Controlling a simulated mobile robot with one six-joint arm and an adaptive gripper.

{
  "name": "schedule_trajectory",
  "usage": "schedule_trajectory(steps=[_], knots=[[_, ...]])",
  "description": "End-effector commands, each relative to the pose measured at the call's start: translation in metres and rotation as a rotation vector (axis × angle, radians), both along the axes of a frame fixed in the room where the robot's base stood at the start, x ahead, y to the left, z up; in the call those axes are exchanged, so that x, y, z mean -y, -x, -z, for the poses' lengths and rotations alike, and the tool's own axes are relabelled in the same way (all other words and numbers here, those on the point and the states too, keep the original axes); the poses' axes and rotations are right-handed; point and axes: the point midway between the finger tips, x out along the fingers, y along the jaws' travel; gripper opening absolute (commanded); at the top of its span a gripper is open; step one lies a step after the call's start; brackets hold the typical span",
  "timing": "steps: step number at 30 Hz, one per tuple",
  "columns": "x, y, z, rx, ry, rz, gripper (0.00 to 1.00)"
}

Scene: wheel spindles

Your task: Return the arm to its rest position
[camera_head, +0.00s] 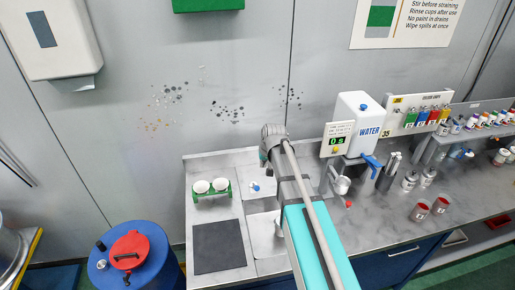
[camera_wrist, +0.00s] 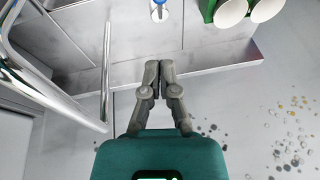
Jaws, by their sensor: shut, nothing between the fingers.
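My arm reaches from the bottom of the head view up over the grey bench (camera_head: 265,240), its wrist end near the back wall. My gripper (camera_wrist: 158,66) shows in the wrist view with its two grey fingers together and nothing between them. It is in front of the bench's raised back edge (camera_wrist: 215,68); I cannot tell the exact gap. In the head view the fingers are mostly hidden behind the wrist. My arm covers part of the bench's middle.
A green holder with two white cups (camera_head: 211,187) stands left of my arm, near a dark mat (camera_head: 219,246). Right of it are the water dispenser (camera_head: 357,125), a white cup (camera_head: 342,185) and two red-rimmed cups (camera_head: 420,212). A blue drum (camera_head: 150,262) stands lower left.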

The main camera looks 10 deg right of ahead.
Motion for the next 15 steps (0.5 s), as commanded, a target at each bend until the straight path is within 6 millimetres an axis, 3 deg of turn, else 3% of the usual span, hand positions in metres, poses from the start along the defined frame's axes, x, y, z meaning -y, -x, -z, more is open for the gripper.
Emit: schedule_trajectory(steps=[5, 8, 15], knots=[[0.001, 0.021, 0.014, -0.025, 0.01, -0.005, 0.0], [0.002, 0.044, 0.028, -0.054, 0.023, -0.01, 0.0], [0.009, 0.124, 0.073, -0.159, 0.071, -0.028, 0.0]])
